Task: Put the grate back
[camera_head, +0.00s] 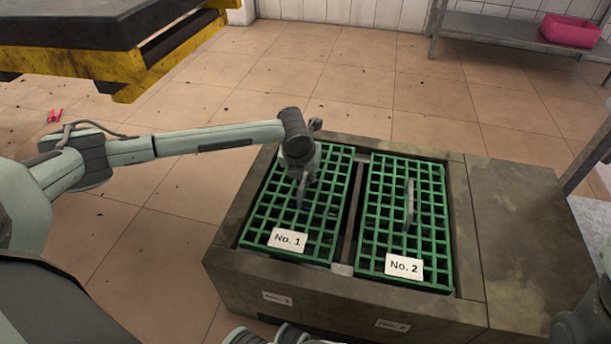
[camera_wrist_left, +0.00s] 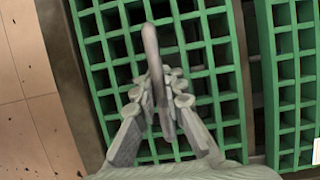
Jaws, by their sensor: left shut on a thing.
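The green grate labelled No. 1 (camera_head: 268,222) lies in the left opening of the grey stone block (camera_head: 235,285). It also fills the middle of the left wrist view (camera_wrist_left: 205,55). My left gripper (camera_head: 302,190) is above its middle, shut on the grate's upright handle, which shows between the fingers in the left wrist view. There my left gripper (camera_wrist_left: 160,95) hides part of the bars. A second green grate, No. 2 (camera_head: 372,240), lies in the right opening with its grey handle (camera_head: 409,203) standing free.
A plain slab (camera_head: 520,225) continues the block to the right. A yellow and black platform (camera_head: 130,60) hangs at the upper left. A metal shelf (camera_head: 490,30) with a pink bin (camera_head: 570,30) stands at the back. The tiled floor behind the block is mostly clear.

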